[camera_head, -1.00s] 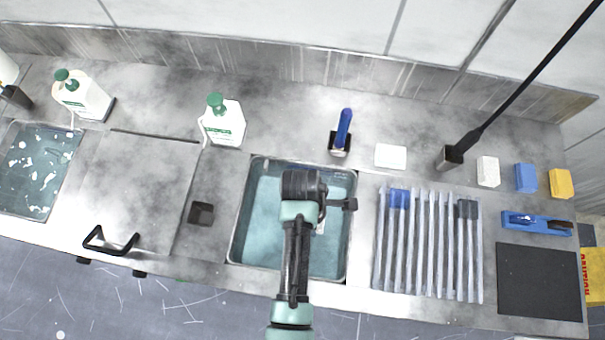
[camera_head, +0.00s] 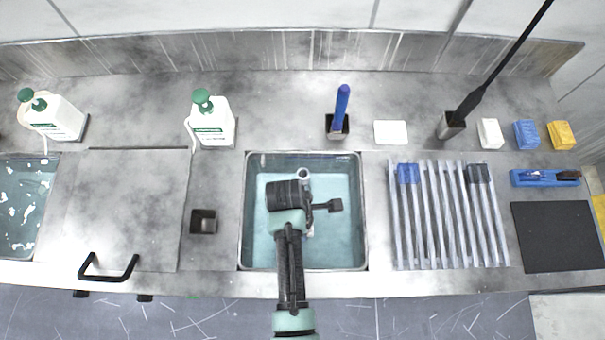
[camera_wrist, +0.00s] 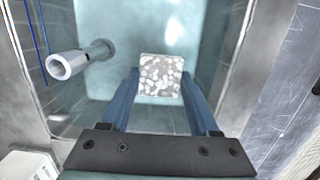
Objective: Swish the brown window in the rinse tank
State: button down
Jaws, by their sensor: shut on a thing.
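The brown window (camera_wrist: 160,76) is a small square plate, greyish-brown with many pale spots. My gripper (camera_wrist: 160,84) is shut on it, with a blue finger on each side. Both are over the rinse tank, a steel-rimmed basin of blue-green water that shows in the head view (camera_head: 356,259). I cannot tell how deep the window is, or whether it is under the surface. In the head view my arm hides most of the gripper and the window. A pale standpipe (camera_head: 303,174) rises at the back of the tank and stands left of the window in the wrist view (camera_wrist: 72,61).
A ribbed rack (camera_head: 446,225) with a blue piece (camera_head: 407,173) and a dark piece (camera_head: 479,173) lies right of the tank. A small dark cup (camera_head: 203,221) is to the left. A pump bottle (camera_head: 211,122) and a blue-handled tool (camera_head: 341,108) stand behind.

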notch_tip(320, 180, down, 9)
jog(key=b, duration=0.6)
jog(key=shift+f, duration=0.2)
dwell(0.4)
jog(key=shift+f+p, duration=0.1)
jog(key=shift+p, duration=0.25)
dwell(0.7)
